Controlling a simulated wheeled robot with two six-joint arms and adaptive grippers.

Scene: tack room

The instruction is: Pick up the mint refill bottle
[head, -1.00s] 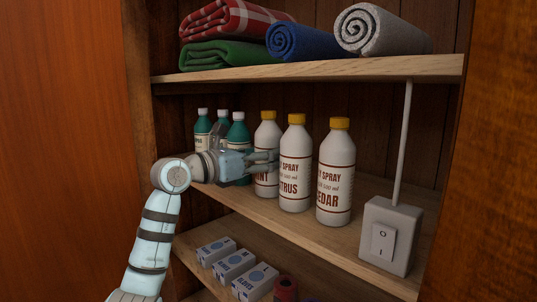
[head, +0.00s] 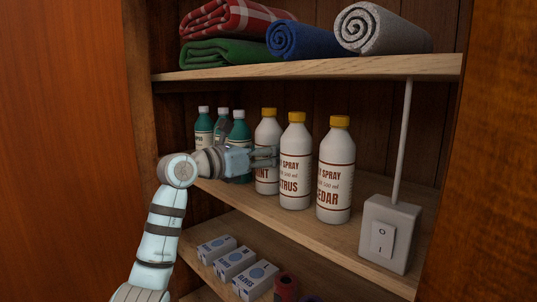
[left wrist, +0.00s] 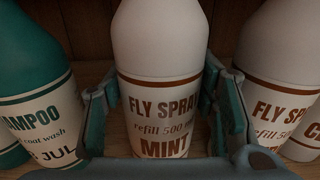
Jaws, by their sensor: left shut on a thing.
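The mint refill bottle (head: 267,134) is white with a yellow cap and a brown-lettered label. It stands upright on the middle shelf, leftmost of the white bottles. In the left wrist view, the mint bottle (left wrist: 160,60) reads "FLY SPRAY refill 500 ml MINT" and sits between the two fingers. My left gripper (head: 266,158) reaches in from the left and is shut on the bottle around its label. The fingers also show in the left wrist view (left wrist: 165,115). Part of the bottle's label is hidden by the gripper in the head view. My right gripper is not in view.
The citrus bottle (head: 295,165) stands close on the right, with the cedar bottle (head: 335,175) beyond it. Green shampoo bottles (head: 203,125) stand on the left. A switch box (head: 388,233) is at the shelf's right. Rolled towels (head: 382,30) lie on the shelf above.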

